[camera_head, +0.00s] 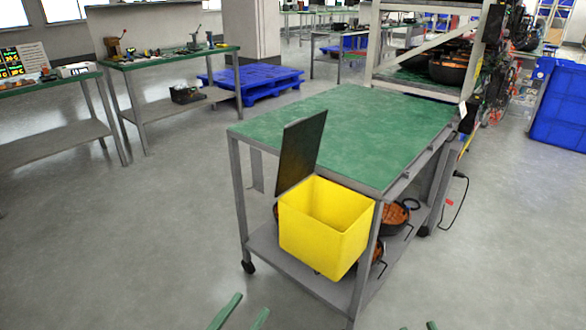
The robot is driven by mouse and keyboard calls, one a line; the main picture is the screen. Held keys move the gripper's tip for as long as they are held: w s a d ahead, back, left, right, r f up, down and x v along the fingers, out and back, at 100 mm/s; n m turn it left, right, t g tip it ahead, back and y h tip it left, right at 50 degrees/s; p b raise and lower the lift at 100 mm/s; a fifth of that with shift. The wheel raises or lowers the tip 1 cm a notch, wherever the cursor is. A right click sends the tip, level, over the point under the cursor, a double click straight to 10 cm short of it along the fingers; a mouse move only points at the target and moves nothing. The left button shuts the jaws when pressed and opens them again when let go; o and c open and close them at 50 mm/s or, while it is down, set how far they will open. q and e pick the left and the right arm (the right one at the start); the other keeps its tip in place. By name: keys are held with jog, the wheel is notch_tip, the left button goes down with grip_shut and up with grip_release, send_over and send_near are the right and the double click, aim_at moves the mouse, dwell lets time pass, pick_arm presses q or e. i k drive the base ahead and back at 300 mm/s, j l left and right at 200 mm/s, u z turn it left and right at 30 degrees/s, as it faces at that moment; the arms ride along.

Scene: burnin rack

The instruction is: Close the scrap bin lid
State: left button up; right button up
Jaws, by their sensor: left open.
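The scrap bin (322,235) is a yellow, open-topped box at the near end of the green-topped cart, and its inside shows empty. Its dark lid (302,150) stands up, tilted slightly, at the bin's left edge, so the bin is open. My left gripper (243,314) shows at the bottom edge as two green fingers set apart, open and empty. It is below and left of the bin, touching nothing. Only tiny tips of what looks like my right gripper (418,327) show at the bottom edge, right of the bin; the rest is out of frame.
The cart's green top (375,130) is bare. Orange-filled dark pots (394,218) sit on its lower shelf behind the bin. A rack (425,50) stands at the cart's far end. A cable (456,205) hangs at right. Floor on the left and in front is clear.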

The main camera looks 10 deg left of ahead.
aim_at(302, 137)
jog(key=k+z, duration=0.35)
jog(key=k+l+z, duration=0.1)
jog(key=z, duration=0.25)
jog(key=j+z, duration=0.2)
jog(key=z, duration=0.2)
jog(key=j+z, duration=0.25)
jog(key=z, duration=0.15)
jog(key=i+j, duration=0.1)
jog(key=j, duration=2)
jog(key=i+j, duration=0.15)
jog(key=j, duration=0.95)
jog(key=k+l, duration=0.1)
jog(key=l, duration=0.15)
jog(key=k+l, duration=0.1)
jog(key=l, duration=0.2)
